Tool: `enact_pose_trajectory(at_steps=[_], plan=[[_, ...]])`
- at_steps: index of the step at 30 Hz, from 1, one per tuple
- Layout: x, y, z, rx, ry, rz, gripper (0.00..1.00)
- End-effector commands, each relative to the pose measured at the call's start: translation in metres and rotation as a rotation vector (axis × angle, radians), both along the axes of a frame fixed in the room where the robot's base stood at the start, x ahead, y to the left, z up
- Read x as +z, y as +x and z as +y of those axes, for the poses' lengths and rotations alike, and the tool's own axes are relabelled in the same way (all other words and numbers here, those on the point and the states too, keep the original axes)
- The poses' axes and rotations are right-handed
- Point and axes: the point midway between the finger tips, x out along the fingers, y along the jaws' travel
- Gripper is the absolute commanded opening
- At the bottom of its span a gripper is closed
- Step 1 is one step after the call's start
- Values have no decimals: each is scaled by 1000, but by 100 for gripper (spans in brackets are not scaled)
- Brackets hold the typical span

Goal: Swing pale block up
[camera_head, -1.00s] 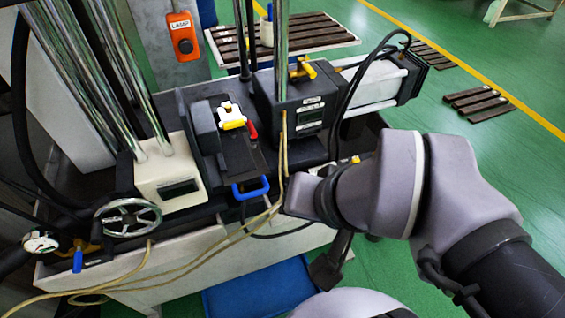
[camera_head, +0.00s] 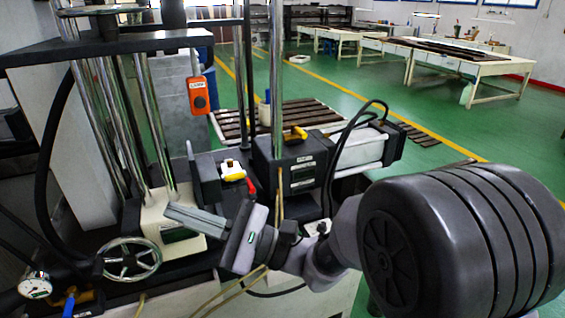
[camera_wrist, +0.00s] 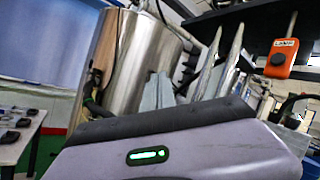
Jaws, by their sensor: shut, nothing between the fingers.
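The pale block (camera_head: 163,241) is cream with a dark display on its front. It stands at the foot of the chrome columns on the machine, left of centre in the head view. My gripper (camera_head: 178,212) is shut and empty. Its fingers point left and cross in front of the block's upper part, hiding some of it. I cannot tell whether they touch it. In the wrist view, my gripper's body with a green light fills the bottom, and the pale block is not clearly seen.
A handwheel (camera_head: 130,258) and a gauge (camera_head: 35,286) sit at the lower left. A dark block (camera_head: 290,162) with a yellow handle stands right of centre. An orange switch box (camera_head: 198,95) hangs behind. A dark plate (camera_head: 100,46) spans above the columns. Open green floor lies beyond.

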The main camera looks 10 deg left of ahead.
Motion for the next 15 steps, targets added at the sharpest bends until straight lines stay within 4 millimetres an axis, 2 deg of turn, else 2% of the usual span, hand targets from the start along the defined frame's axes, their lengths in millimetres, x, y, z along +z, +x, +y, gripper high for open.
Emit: enact_pose_trajectory(at_steps=[1,2,3,6,9,10,12,15], plan=[[-28,36,9,-96,100,101,0],[-42,60,9,-173,163,152,0],[-65,89,7,-280,231,213,0],[-123,137,-9,-517,334,312,0],[-167,159,-27,-687,379,359,0],[-176,163,-31,-722,386,367,0],[-191,168,-39,-779,397,379,0],[-198,171,-44,-811,404,382,0]])
